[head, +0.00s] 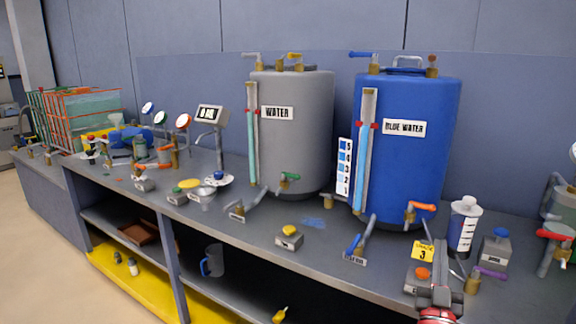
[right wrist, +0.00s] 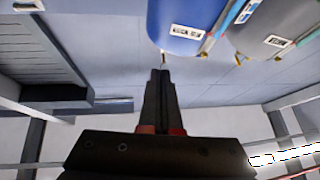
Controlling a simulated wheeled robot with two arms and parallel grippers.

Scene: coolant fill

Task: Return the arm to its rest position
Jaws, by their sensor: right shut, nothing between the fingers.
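My right gripper (head: 440,297) shows at the bottom edge of the head view, right of centre, in front of the bench's right part. In the right wrist view its dark fingers (right wrist: 160,75) are together with nothing between them. They point toward the wall and the tanks. My left gripper is in neither view. The blue tank labelled "BLUE WATER" (head: 425,170) and the grey tank labelled "WATER" (head: 300,155) stand upright on the bench. The blue tank (right wrist: 185,15) and the grey tank (right wrist: 262,30) also show in the right wrist view.
The bench top (head: 330,240) carries several valves and small blocks. A mug (head: 214,262) stands on the lower shelf.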

